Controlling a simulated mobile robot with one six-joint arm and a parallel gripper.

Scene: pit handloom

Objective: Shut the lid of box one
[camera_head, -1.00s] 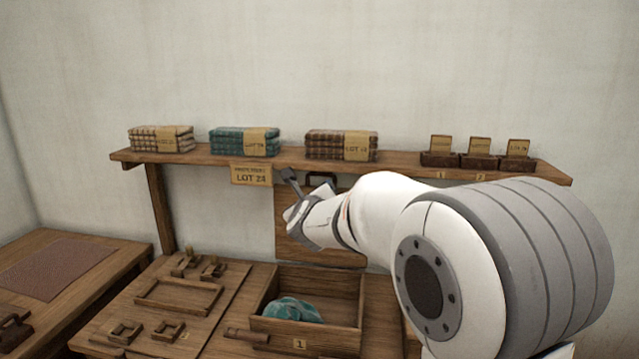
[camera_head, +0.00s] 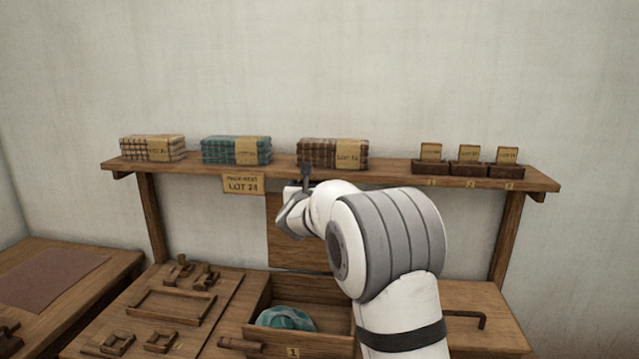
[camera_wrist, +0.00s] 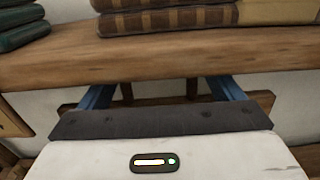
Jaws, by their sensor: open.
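Box one (camera_head: 262,298) is an open wooden box on the bench, with a "1" tag (camera_head: 293,352) on its front and teal cloth (camera_head: 287,318) inside. Its wooden lid (camera_head: 283,240) stands upright at the back, partly hidden by my arm. My gripper (camera_head: 303,178) is at the lid's upper part, just below the shelf front. In the wrist view its two blue fingers (camera_wrist: 162,92) are apart, with two dark upright bars between them, perhaps the lid handle's legs. Contact cannot be told.
A wall shelf (camera_head: 390,174) runs close above my gripper, with folded cloth stacks (camera_head: 332,153) and small card boxes (camera_head: 468,168). A "LOT 24" sign (camera_head: 243,185) hangs from it. Wooden frames and blocks (camera_head: 172,305) lie left of box one.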

